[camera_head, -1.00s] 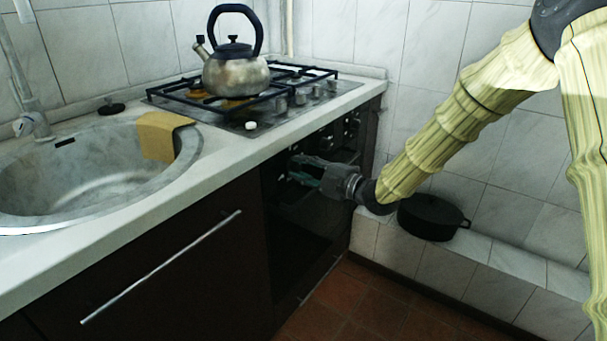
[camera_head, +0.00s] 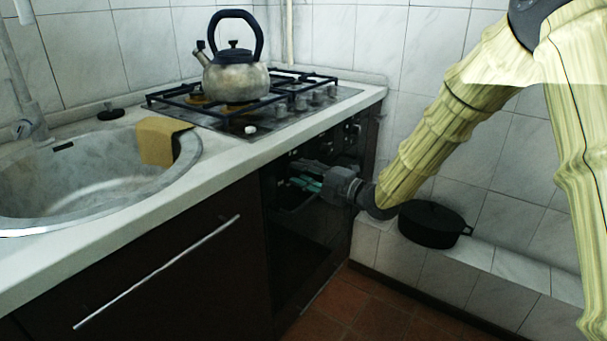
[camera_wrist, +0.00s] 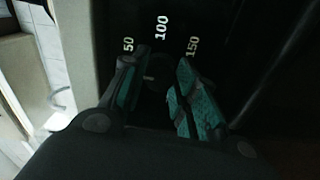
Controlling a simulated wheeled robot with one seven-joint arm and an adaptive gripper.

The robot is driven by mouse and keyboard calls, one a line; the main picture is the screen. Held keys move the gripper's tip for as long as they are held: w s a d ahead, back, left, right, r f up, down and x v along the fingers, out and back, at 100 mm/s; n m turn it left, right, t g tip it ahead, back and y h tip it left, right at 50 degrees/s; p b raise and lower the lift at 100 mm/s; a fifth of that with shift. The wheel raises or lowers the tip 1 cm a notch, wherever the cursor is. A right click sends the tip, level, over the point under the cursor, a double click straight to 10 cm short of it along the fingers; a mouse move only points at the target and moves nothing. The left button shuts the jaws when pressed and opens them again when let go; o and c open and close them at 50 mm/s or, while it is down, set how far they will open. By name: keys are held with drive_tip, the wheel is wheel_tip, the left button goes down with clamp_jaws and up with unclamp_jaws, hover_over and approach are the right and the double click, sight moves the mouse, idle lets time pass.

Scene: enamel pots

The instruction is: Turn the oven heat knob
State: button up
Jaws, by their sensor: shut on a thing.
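The oven (camera_head: 300,245) is dark and built in below the hob, with its control panel near the top. The oven heat knob (camera_wrist: 156,76) is dark and shows between my fingers in the wrist view, with the white marks 50, 100 and 150 above it. My gripper (camera_wrist: 158,82) is shut on the knob, one teal-padded finger on each side. In the head view my gripper (camera_head: 302,180) is at the oven's upper front, and its fingers hide the knob there. Which way the knob points is too dark to tell.
A kettle (camera_head: 236,80) stands on the hob (camera_head: 270,118) above the oven. A black pot (camera_head: 432,224) sits on the tiled ledge right of the oven. The floor in front is clear.

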drive_tip(key=o, duration=1)
drive_tip(key=shift+d, duration=0.1)
drive_tip(key=v, duration=1.2)
drive_tip(key=shift+f, duration=0.1)
